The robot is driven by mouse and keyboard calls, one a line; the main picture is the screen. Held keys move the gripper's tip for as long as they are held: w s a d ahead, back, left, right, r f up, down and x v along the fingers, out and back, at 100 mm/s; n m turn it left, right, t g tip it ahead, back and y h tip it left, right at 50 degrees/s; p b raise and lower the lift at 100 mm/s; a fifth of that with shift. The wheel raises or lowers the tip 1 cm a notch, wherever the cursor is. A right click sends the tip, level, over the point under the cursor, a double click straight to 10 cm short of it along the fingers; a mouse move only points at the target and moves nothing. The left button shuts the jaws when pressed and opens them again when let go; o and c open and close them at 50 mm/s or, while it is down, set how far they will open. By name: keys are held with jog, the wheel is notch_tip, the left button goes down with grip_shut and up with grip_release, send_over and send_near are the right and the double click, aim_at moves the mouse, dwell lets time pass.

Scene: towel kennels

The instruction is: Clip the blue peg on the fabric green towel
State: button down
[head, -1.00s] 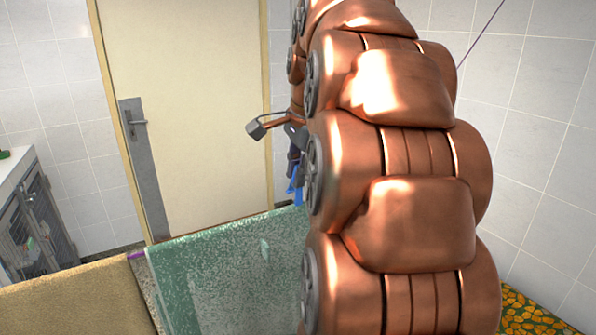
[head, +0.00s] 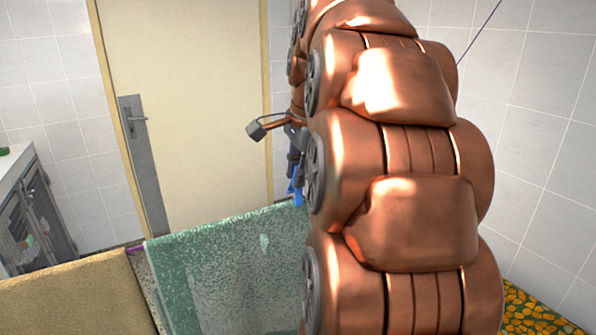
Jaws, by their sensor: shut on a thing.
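The green towel (head: 215,265) hangs in the lower middle of the head view, its top edge sloping up to the right. Its right part is hidden behind my arm. My gripper (head: 293,172) is a small dark shape left of my copper arm, mostly hidden by it. It is shut on the blue peg (head: 295,193), which points down. The peg shows at the towel's top edge, near the arm. I cannot tell whether the peg touches the towel or is in front of or behind it.
A tan towel (head: 75,290) hangs to the left. A purple line (head: 136,249) shows between the towels. A cream door (head: 190,100) stands behind. Grey cage units (head: 35,215) are at far left. An orange-and-green patterned cloth (head: 535,312) is at lower right.

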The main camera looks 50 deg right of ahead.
jog(key=shift+f+b, duration=0.7)
jog(key=shift+f, duration=0.3)
dwell(0.7)
jog(key=c, duration=0.5)
grip_release()
dwell(0.4)
jog(key=shift+r+p, duration=1.9)
jog(key=shift+r, duration=2.15)
jog(key=shift+f, duration=0.1)
